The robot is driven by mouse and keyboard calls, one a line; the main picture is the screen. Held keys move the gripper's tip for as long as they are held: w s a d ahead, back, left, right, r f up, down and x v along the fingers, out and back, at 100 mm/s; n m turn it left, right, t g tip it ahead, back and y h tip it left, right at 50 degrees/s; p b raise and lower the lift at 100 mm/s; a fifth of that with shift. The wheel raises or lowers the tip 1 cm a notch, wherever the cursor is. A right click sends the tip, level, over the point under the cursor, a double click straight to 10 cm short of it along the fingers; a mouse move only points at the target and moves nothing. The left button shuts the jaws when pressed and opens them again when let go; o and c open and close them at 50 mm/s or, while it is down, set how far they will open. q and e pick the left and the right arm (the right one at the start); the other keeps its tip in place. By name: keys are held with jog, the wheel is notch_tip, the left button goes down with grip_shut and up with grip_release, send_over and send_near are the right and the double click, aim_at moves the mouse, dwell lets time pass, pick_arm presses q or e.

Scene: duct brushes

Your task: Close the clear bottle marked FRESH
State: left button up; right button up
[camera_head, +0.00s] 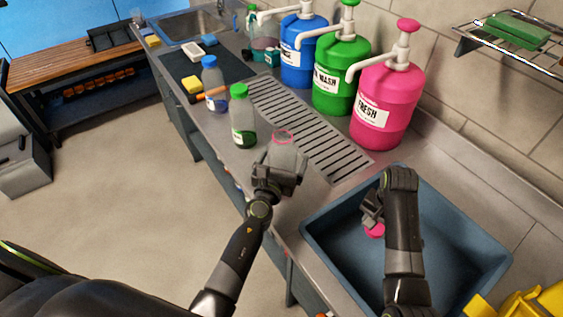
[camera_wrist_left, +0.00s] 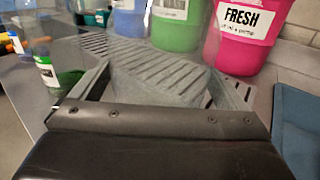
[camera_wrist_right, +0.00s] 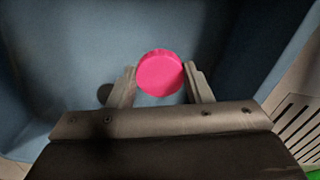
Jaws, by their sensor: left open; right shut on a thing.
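The clear bottle (camera_head: 285,155) stands upright on the steel counter with its top uncapped and a pink ring at the neck. Its own label is hidden. My left gripper (camera_head: 280,172) is open, with its fingers around the bottle's lower body; in the left wrist view the see-through bottle (camera_wrist_left: 160,70) shows between the fingers. My right gripper (camera_head: 373,220) is shut on a pink cap (camera_head: 374,231) over the blue basin. The right wrist view shows the cap (camera_wrist_right: 160,73) between both fingertips.
The blue basin (camera_head: 320,245) is at the right. A slatted drain (camera_head: 305,125) lies behind the bottle. A green-capped bottle (camera_head: 242,118) and a blue-capped bottle (camera_head: 213,85) stand to the left. The pink FRESH pump jug (camera_head: 387,92), green jug (camera_head: 341,78) and blue jug (camera_head: 296,50) line the wall.

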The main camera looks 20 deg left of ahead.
pick_arm(q)
jog(key=shift+w+a+f, duration=0.15)
jog(key=shift+w+a, duration=0.05)
jog(key=c, duration=0.5)
pick_arm(e)
jog(key=shift+w+a+f, duration=0.1)
jog(key=shift+w+a, duration=0.05)
pick_arm(q)
jog(key=c, duration=0.6)
jog(key=shift+c, duration=0.2)
jog(key=shift+r, duration=0.25)
pick_arm(e)
jog(key=shift+r, duration=0.2)
